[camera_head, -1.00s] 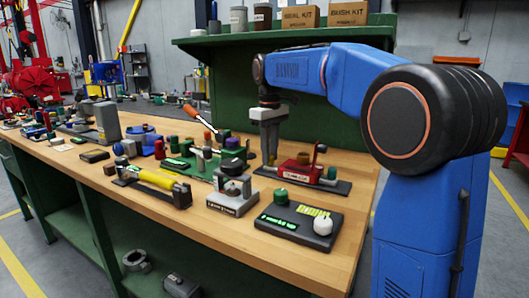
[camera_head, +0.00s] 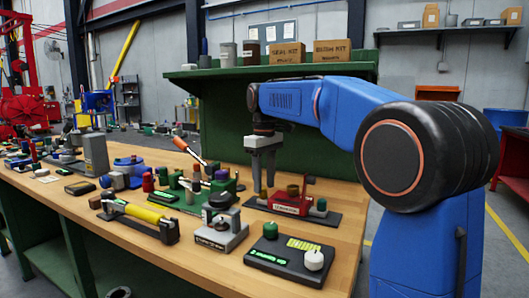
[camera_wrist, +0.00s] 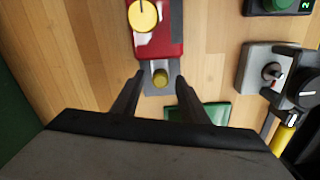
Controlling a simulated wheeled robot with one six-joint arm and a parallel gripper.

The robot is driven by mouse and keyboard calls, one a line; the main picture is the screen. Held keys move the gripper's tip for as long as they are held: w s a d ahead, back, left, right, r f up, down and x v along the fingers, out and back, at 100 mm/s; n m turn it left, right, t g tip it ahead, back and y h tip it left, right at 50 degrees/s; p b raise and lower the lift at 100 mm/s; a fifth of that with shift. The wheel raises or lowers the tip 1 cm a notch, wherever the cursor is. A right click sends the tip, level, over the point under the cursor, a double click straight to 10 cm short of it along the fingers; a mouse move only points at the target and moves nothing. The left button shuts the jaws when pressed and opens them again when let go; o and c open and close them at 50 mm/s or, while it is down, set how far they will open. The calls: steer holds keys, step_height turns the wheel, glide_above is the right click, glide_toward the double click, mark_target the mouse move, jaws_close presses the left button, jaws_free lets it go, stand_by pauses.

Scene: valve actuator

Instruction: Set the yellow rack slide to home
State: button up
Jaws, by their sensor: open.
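A red unit (camera_head: 284,206) stands on a dark base on the bench, with a brownish-yellow knob on top. An olive-yellow peg (camera_wrist: 160,77) rises from the grey strip at its end; this may be the yellow rack slide. In the wrist view the red unit (camera_wrist: 158,42) shows a yellow round cap (camera_wrist: 143,15) on top. My gripper (camera_head: 264,186) points straight down over that end. Its fingers are open, one on each side of the peg, with a gap on both sides. Whether the fingertips reach peg height is hard to tell.
A grey unit with a dark knob (camera_head: 219,232), a dark box with a white knob (camera_head: 290,262) and a yellow cylinder device (camera_head: 140,215) stand nearby. A green unit with an orange-handled lever (camera_head: 208,188) is left of the gripper. A green shelf is behind.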

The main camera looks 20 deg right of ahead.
mark_target(264, 188)
step_height(264, 188, up, 16)
stand_by(0.5)
stand_by(0.3)
